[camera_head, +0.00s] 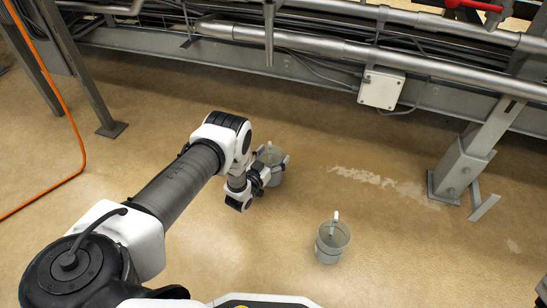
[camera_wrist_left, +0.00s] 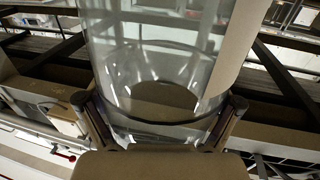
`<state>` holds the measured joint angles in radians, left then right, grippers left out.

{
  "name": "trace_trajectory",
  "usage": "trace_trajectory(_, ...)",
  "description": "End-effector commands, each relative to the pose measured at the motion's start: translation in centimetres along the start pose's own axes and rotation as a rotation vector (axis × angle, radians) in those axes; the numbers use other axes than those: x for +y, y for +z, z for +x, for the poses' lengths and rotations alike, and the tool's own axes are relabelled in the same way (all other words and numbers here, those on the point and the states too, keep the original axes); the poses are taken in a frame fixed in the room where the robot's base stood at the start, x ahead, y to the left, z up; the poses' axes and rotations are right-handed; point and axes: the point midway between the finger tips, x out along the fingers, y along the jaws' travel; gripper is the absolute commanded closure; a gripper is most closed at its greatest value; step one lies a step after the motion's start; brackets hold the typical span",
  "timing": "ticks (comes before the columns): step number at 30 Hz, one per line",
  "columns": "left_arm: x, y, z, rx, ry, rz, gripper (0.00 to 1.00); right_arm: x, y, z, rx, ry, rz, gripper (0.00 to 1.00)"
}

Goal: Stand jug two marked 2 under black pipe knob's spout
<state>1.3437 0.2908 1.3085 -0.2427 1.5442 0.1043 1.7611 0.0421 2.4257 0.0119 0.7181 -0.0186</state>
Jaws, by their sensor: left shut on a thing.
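My left gripper (camera_head: 273,167) is shut on a clear, greyish jug (camera_head: 276,180) near the middle of the head view; the arm partly hides it. In the left wrist view the same jug (camera_wrist_left: 150,65) fills the upper middle, with one finger on each side of its wall. A second, similar jug (camera_head: 332,243) with a pale handle stands apart on the floor, lower right of the held one. No number is readable on either jug. A grey vertical spout (camera_head: 269,38) hangs at the top, behind the held jug in the picture. I cannot make out a black knob.
Long grey pipes (camera_head: 330,47) and cables run along the back. A white box (camera_head: 381,88) hangs there. A steel post (camera_head: 463,165) stands at right, a metal leg (camera_head: 95,85) and orange hose (camera_head: 80,140) at left. A red handle (camera_head: 474,5) is top right. The middle floor is mostly clear.

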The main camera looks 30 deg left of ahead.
Motion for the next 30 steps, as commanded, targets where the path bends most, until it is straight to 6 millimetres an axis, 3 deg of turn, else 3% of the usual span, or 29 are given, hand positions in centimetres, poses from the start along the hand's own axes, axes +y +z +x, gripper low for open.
trace_trajectory(4,0.0,0.5,0.0,0.001,0.0,0.0,0.53,0.0,0.0,0.4,0.002,0.0,-0.001,0.6)
trace_trajectory(5,0.0,0.3,0.0,0.0,0.0,0.0,0.0,0.0,0.0,0.3,0.002,0.0,-0.001,0.6)
trace_trajectory(17,0.0,-0.4,-0.1,0.0,0.0,0.0,0.0,0.0,0.1,-0.4,-0.002,0.0,0.0,0.6)
trace_trajectory(20,0.0,-0.6,-1.6,-0.003,0.0,0.0,0.0,0.0,0.3,-1.7,-0.01,-0.001,0.004,0.6)
trace_trajectory(27,0.0,-0.8,-7.8,-0.005,-0.001,0.0,0.0,0.0,1.3,-6.1,-0.044,-0.006,0.022,0.6)
trace_trajectory(30,0.0,-0.6,-10.0,-0.003,0.0,0.0,0.0,-0.1,1.3,-7.0,-0.046,-0.006,0.02,0.6)
